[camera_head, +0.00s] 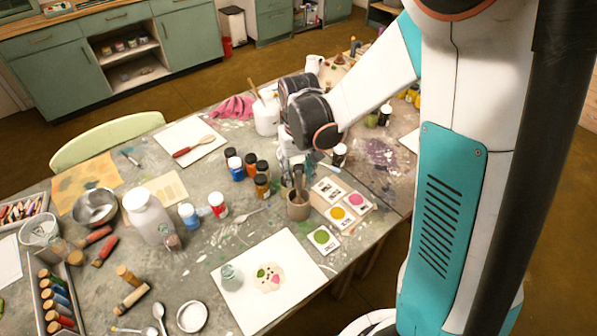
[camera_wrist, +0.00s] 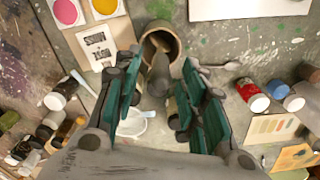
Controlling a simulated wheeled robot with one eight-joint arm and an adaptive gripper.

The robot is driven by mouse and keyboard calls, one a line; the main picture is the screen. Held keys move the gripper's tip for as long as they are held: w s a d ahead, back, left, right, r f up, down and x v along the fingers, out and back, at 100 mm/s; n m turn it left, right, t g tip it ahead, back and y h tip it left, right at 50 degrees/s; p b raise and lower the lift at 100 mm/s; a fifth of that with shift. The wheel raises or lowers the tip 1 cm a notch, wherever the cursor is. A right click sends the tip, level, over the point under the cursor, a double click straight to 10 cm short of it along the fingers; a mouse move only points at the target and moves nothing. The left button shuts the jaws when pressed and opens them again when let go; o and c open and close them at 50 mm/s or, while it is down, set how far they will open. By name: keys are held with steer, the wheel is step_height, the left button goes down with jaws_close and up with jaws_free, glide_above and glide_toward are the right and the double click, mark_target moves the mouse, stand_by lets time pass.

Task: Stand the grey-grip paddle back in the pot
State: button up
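The pot (camera_head: 298,211) is a small brown-grey cup standing on the table by the colour cards. It also shows in the wrist view (camera_wrist: 176,44), at top centre. The grey-grip paddle (camera_wrist: 159,75) has its grip pointing up towards the wrist camera and its far end at the pot's mouth. In the head view its grip (camera_head: 299,178) rises above the pot, nearly upright. My gripper (camera_wrist: 160,84) is open, with teal-lined fingers on both sides of the grip and gaps showing between. Whether the paddle touches the pot's bottom is hidden.
Colour cards (camera_head: 338,213) lie right of the pot. Paint jars (camera_head: 262,186) stand close on its left. A white sheet (camera_head: 262,305) lies in front. A red-handled tool (camera_head: 190,149) lies on another sheet at back left. A white pot (camera_head: 266,118) holding a brush stands behind.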

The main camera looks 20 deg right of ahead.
step_height(320, 180, up, 12)
stand_by(0.7)
stand_by(0.8)
steer(key=s+r+t, duration=0.2)
steer(key=s+t, duration=0.1)
steer(key=s, duration=0.4)
steer(key=s+r+t, duration=0.3)
steer(key=s+t, duration=0.1)
steer(key=s, duration=0.4)
steer(key=shift+n, duration=0.4)
